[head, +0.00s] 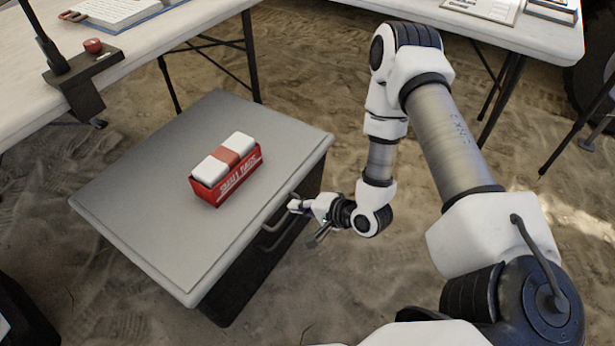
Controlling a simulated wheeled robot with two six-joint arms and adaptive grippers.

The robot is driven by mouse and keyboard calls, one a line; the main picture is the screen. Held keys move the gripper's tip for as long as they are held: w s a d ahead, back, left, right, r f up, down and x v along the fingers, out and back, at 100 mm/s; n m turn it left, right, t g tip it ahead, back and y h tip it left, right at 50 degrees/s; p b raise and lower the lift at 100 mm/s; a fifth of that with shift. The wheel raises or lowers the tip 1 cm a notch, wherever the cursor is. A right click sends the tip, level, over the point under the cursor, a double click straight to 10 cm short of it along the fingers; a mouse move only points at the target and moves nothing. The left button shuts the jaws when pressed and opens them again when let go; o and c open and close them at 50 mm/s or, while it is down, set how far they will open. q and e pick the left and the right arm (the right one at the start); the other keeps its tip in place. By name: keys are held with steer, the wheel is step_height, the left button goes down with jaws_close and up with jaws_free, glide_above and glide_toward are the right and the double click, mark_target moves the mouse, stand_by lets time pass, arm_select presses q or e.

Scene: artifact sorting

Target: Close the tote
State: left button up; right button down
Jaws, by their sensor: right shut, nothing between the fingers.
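The tote (130,215) appears to be the dark-bodied box with a flat grey top, standing low in the middle left of the head view. A metal handle (268,245) shows on its right-hand side. The top looks level; whether it is latched or fully seated, I cannot tell. My right gripper (304,214) is shut and empty, beside that side near the handle. I cannot tell whether it touches the handle. My left gripper is not in view.
A red box (236,180) marked "SMALL BAGS", holding white rolls, sits on the grey top. White tables (165,35) stand at the upper left and upper right (545,38). A red button (93,45) is on the left table. Sandy ground lies between.

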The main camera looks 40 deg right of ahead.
mark_target(279, 204)
steer(key=x, duration=0.3)
steer(key=shift+f+b, duration=0.1)
steer(key=shift+b, duration=0.3)
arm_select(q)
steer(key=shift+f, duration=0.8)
arm_select(e)
steer(key=shift+w+a+f, duration=0.1)
steer(key=shift+w, duration=0.25)
